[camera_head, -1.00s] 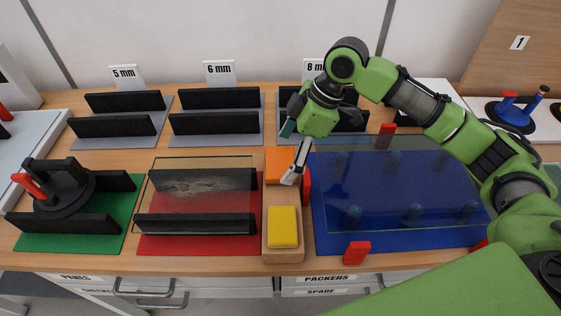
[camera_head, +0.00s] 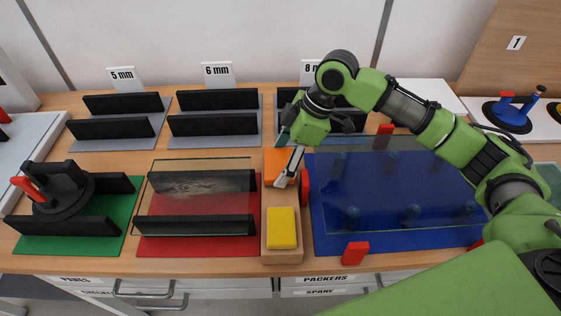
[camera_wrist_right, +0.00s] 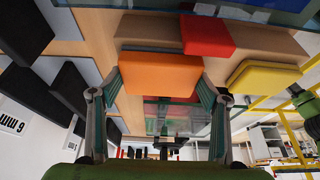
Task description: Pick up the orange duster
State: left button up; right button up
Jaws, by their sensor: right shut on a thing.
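The orange duster (camera_head: 276,165) is a block at the far end of the narrow wooden tray (camera_head: 283,256), between the red mat and the blue mat. In the right wrist view the orange duster (camera_wrist_right: 160,73) sits between the two fingers of my right gripper (camera_wrist_right: 158,92). The fingers press on its sides. In the head view my right gripper (camera_head: 289,168) reaches down over the duster and hides part of it. I cannot tell whether the duster has left the tray. My left gripper does not show.
A yellow duster (camera_head: 282,228) lies at the tray's near end. A red block (camera_head: 304,187) stands close beside the tray.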

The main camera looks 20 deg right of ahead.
jog(key=shift+r+b, duration=0.3)
jog(key=shift+r, duration=0.35)
jog(key=s+r, duration=0.1)
jog(key=r, duration=0.1)
jog(key=s+a+r+b, duration=0.1)
jog(key=r, duration=0.1)
jog(key=s+a+r, duration=0.1)
jog(key=s+r, duration=0.1)
jog(key=r, duration=0.1)
jog(key=s+a+r+b, duration=0.1)
jog(key=s+a+r, duration=0.2)
jog(key=s, duration=0.6)
jog(key=shift+a+r, duration=0.25)
jog(key=shift+r, duration=0.6)
